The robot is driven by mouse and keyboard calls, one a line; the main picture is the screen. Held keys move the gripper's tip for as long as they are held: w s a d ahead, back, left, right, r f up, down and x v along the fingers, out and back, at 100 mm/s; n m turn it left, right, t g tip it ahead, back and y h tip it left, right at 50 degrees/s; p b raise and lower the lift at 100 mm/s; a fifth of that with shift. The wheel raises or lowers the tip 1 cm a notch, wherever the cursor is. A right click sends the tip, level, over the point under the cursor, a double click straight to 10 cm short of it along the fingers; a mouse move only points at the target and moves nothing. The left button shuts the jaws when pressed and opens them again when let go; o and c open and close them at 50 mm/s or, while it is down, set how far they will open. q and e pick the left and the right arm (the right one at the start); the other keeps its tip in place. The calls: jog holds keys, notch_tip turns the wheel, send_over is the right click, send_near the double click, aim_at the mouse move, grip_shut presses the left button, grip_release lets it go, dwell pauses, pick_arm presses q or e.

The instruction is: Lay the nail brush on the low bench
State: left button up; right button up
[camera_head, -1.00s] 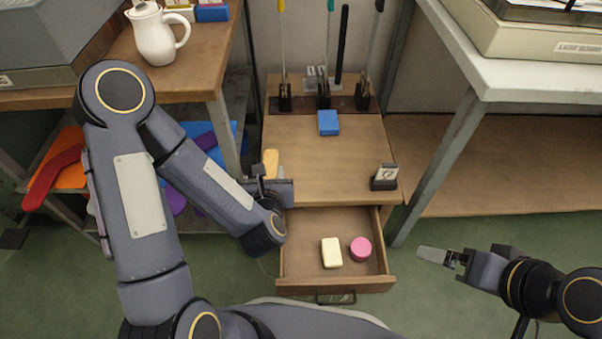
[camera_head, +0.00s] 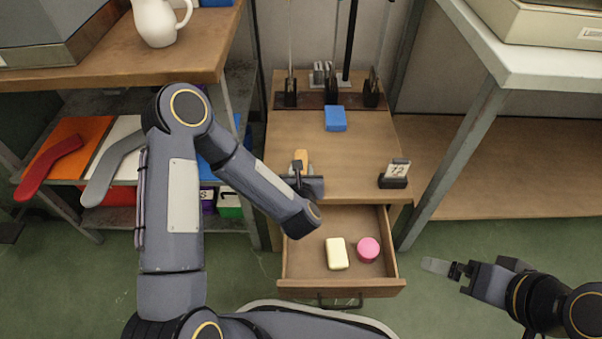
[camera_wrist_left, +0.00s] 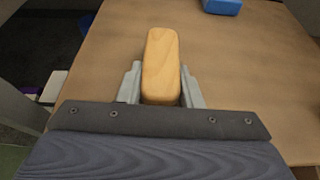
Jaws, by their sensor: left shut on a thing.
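The nail brush, a pale wooden block with rounded ends (camera_head: 301,155), is in my left gripper (camera_head: 303,168). In the left wrist view the brush (camera_wrist_left: 160,62) sits between the two grey fingers of that gripper (camera_wrist_left: 161,88), pointing away from the wrist. The brush is over the left-middle part of the low bench's wooden top (camera_head: 355,150). I cannot tell whether it touches the top. Its underside is hidden. My right gripper (camera_head: 456,270) is off to the lower right, away from the bench, with a light grey flat piece at its tip; its closure is unclear.
A blue block (camera_head: 335,118) and a small number stand (camera_head: 394,174) are on the bench top. Tools stand in holders along its back. The open drawer (camera_head: 310,268) holds a cream block (camera_head: 337,253) and a pink round piece (camera_head: 368,249). The bench top's middle is clear.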

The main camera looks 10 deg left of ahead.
pick_arm(q)
jog(key=shift+r, duration=0.1)
jog(key=shift+f, duration=0.25)
jog(key=o, duration=1)
jog(key=shift+r, duration=0.1)
jog(key=shift+c, duration=0.2)
